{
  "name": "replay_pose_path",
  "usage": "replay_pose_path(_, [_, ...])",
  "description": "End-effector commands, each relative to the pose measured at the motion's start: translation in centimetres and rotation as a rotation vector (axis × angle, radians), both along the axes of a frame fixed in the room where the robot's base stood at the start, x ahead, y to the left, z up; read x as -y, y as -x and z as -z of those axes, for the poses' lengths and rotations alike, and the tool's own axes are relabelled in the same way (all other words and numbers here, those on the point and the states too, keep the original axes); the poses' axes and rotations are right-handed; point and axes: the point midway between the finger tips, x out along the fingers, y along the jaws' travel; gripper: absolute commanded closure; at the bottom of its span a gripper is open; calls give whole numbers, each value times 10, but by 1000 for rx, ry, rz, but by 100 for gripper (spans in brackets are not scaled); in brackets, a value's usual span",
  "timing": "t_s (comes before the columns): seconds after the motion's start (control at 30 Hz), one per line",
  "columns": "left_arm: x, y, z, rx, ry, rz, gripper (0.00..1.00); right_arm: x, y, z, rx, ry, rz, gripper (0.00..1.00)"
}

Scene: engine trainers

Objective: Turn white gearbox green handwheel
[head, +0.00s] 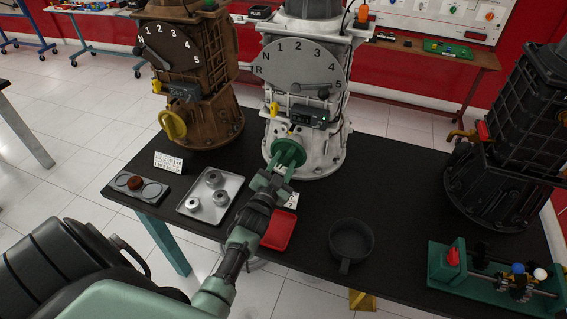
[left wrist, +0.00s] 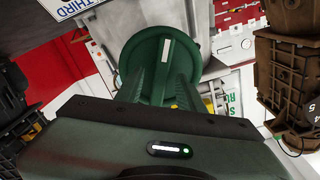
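The white gearbox (head: 318,110) stands upright at the back of the black table. Its green handwheel (head: 288,148) is a round disc low on its front, facing me. The handwheel fills the upper middle of the left wrist view (left wrist: 152,52), with a raised bar across its face. My left gripper (head: 277,172) is at the handwheel from the front. In the left wrist view its two fingers (left wrist: 161,82) are apart, in front of the disc with the bar between them. Whether they touch it is unclear. My right gripper is not in view.
A brown gearbox (head: 194,70) with a yellow wheel stands left, a black gearbox (head: 518,135) right. A metal tray (head: 226,183) with parts, a red tray (head: 279,231) and a dark pan (head: 351,242) lie in front. Bare table lies right of the white gearbox.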

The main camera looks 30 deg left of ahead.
Motion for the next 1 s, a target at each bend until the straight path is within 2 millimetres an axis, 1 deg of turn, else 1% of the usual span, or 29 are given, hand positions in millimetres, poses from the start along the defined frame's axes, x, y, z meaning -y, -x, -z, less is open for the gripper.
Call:
replay_pose_path(0.17, [1, 4, 1, -1, 0, 0, 62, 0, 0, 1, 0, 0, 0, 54])
replay_pose_path(0.27, [4, 17, 2, -1, 1, 0, 62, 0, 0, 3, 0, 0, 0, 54])
replay_pose_path(0.5, [14, 57, 2, -1, 1, 0, 62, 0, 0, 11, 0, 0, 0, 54])
replay_pose_path(0.6, [17, 68, 2, -1, 1, 0, 62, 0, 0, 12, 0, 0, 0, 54])
replay_pose_path(0.73, [18, 75, 1, -1, 1, 0, 62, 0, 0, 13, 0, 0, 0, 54])
replay_pose_path(1.0, [18, 76, 0, 0, 0, 0, 62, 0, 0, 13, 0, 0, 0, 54])
